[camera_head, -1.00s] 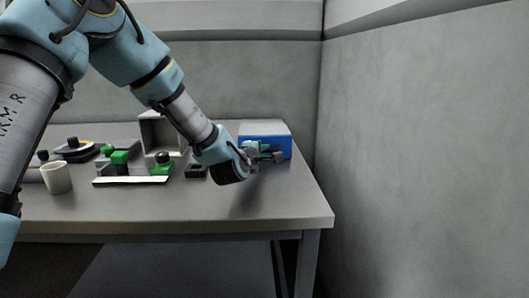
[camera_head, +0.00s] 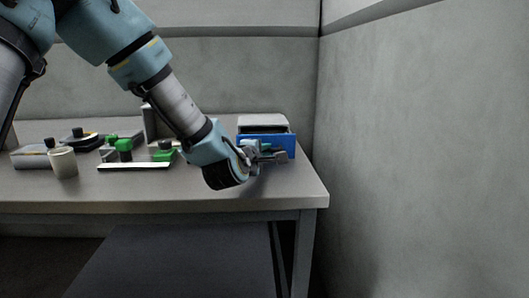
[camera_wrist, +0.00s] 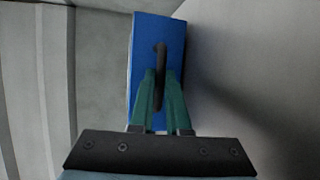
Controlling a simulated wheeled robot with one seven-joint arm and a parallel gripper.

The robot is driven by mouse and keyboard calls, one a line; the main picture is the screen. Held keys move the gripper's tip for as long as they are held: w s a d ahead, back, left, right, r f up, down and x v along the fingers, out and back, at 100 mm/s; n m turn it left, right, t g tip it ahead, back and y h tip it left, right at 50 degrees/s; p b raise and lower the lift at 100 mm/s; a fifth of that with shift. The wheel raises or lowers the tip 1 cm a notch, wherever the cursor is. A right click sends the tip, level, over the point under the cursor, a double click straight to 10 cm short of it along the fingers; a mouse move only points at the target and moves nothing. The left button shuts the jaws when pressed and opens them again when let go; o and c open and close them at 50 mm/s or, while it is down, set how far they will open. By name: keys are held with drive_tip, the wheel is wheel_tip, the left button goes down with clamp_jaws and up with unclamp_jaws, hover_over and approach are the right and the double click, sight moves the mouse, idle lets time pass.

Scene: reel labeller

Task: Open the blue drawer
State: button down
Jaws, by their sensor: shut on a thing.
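The blue drawer (camera_head: 289,143) is in a small grey-topped box (camera_head: 262,120) at the back right of the table. Its blue front stands forward of the box, with a gap showing behind its upper edge, so it is partly open. In the wrist view the blue front (camera_wrist: 145,40) fills the top middle, with a dark handle (camera_wrist: 161,60) on it. My gripper (camera_wrist: 161,80) has its green fingers on either side of this handle and is shut on it. In the head view my gripper (camera_head: 268,155) is in front of the drawer and hides part of its face.
The grey table (camera_head: 190,192) has clear room in front of the drawer. A wall (camera_head: 420,150) stands close on the right. To the left are a pale cup-like container (camera_head: 63,163), a white strip (camera_head: 135,168) and several green and black parts.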

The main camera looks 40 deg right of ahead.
drive_tip(key=shift+s+a+f, duration=0.1)
drive_tip(key=shift+s+a, duration=0.4)
drive_tip(key=shift+s, duration=0.25)
drive_tip(key=c, duration=0.9)
unclamp_jaws()
drive_tip(key=shift+a, duration=0.15)
drive_tip(key=v, duration=1)
drive_tip(key=shift+s+a+b, duration=0.1)
drive_tip(key=shift+a+b, duration=0.1)
drive_tip(key=shift+b, duration=0.1)
drive_tip(key=shift+s+a, duration=0.1)
